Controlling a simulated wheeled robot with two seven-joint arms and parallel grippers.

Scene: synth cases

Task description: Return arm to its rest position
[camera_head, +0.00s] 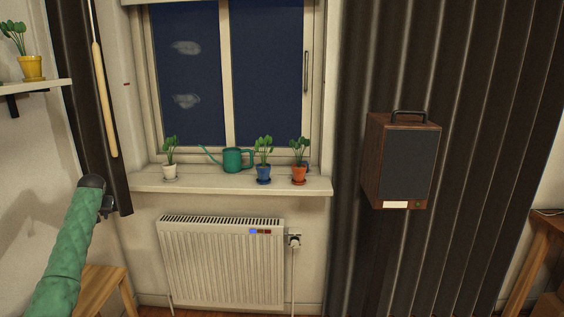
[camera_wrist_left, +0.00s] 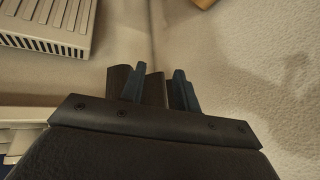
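My left arm, in a green quilted sleeve, reaches up from the lower left in the head view. Its gripper (camera_head: 108,204) is small there, beside the lower end of the dark left curtain (camera_head: 80,90). In the left wrist view the two dark blue-grey fingers (camera_wrist_left: 158,88) stand apart. Brown folds, likely the curtain's lower end (camera_wrist_left: 153,89), show between and beside them; I cannot tell whether the fingers touch them. My right gripper is in neither view.
A windowsill (camera_head: 230,185) holds potted plants and a green watering can (camera_head: 232,160). A radiator (camera_head: 220,262) is below. A wooden rod (camera_head: 102,95) hangs by the left curtain. A wooden stool (camera_head: 100,285) stands lower left. A speaker (camera_head: 402,160) is at right.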

